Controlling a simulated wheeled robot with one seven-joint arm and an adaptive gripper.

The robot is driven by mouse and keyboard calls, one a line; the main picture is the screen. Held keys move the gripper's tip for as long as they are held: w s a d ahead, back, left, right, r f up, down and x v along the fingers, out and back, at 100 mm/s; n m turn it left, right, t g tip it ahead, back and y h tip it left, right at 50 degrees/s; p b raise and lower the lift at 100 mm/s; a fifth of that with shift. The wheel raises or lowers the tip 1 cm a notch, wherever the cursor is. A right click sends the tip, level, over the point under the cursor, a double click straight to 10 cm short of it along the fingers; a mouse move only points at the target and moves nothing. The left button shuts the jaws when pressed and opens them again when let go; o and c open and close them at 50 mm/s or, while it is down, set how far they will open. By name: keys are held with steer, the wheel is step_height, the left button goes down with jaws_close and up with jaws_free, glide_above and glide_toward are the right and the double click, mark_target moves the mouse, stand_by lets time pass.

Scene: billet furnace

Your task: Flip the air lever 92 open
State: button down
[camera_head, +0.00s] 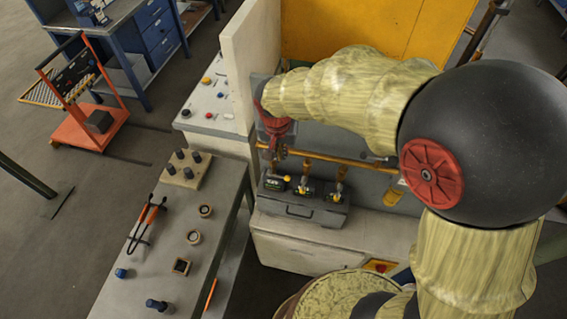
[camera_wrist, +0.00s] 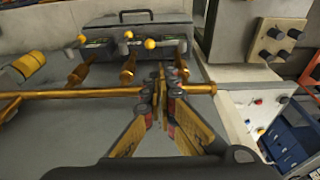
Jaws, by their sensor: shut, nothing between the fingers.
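Several small levers with yellow ball ends show at a dark grey box by the brass pipe; one is in the head view (camera_head: 302,187), and a yellow ball shows in the wrist view (camera_wrist: 150,44). I cannot read a number on any, so I cannot tell which is air lever 92. The brass pipe (camera_wrist: 60,93) has upright brass branches rising to the box. My gripper (camera_wrist: 166,76) is shut and empty, its tips close to the rightmost branch; I cannot tell whether they touch. In the head view my gripper (camera_head: 275,155) is above the left end of the pipe, partly hidden by my wrist.
The dark grey box (camera_head: 300,210) with a handle sits on a pale cabinet. A white upright panel (camera_head: 250,60) stands close beside my wrist. A grey bench (camera_head: 150,250) with knobs and an orange-handled tool is at left. An orange trolley (camera_head: 88,130) stands farther off.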

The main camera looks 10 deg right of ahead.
step_height(320, 180, down, 10)
steer(key=w, duration=0.1)
steer(key=shift+w+d+p, duration=0.35)
steer(key=shift+w, duration=0.05)
stand_by(0.4)
stand_by(0.4)
steer(key=shift+f+y+b, duration=0.15)
steer(key=shift+y+b, duration=0.2)
steer(key=shift+y, duration=0.05)
